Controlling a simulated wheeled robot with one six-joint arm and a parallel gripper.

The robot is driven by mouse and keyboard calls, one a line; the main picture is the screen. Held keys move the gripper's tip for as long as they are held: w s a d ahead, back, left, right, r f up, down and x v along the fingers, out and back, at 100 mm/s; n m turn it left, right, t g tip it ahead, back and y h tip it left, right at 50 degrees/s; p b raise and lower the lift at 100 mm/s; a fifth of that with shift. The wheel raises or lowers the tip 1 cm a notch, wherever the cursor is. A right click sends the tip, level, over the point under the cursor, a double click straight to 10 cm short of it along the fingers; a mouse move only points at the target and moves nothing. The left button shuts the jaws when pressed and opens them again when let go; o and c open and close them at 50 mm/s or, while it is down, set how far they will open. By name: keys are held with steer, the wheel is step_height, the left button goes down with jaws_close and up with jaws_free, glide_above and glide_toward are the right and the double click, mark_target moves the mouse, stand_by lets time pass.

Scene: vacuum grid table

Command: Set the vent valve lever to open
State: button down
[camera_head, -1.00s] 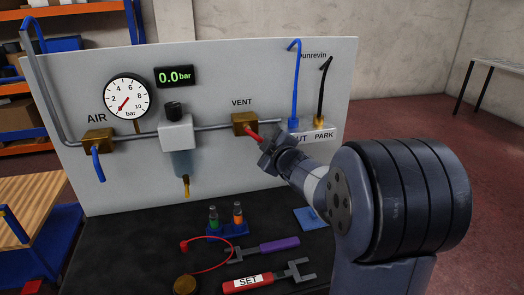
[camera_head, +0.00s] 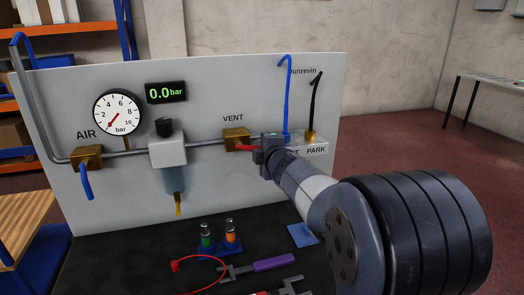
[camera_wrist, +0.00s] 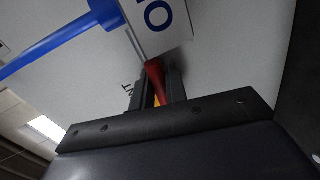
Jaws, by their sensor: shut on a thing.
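The vent valve (camera_head: 237,139) is a brass block on the grey pipe under the word VENT. Its red lever (camera_head: 246,148) points to the right, nearly level and roughly along the pipe. My gripper (camera_head: 264,152) is at the lever's outer end, just right of the valve, and is shut on it. In the wrist view the red lever (camera_wrist: 155,76) runs down between the two dark fingers of my gripper (camera_wrist: 158,90).
The white OUT/PARK block (camera_head: 314,149) with a blue hose (camera_head: 288,95) and a black hose (camera_head: 313,98) is close right of my gripper. A gauge (camera_head: 117,113), a display (camera_head: 166,92) reading 0.0 bar and a regulator (camera_head: 167,149) are left. Tools lie on the black bench below.

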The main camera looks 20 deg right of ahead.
stand_by(0.3)
steer(key=c, duration=1.5)
jaws_free()
steer(key=shift+s+r+p, duration=0.35)
steer(key=shift+s, duration=1.45)
steer(key=shift+s+r+p, duration=0.35)
steer(key=shift+s, duration=1.4)
steer(key=shift+s+r+p, duration=0.35)
steer(key=shift+s, duration=1.45)
steer(key=w, duration=0.3)
steer(key=w+f+b, duration=0.1)
steer(key=w, duration=0.3)
steer(key=w+f+b, duration=0.1)
steer(key=w, duration=0.2)
steer(key=shift+w, duration=0.35)
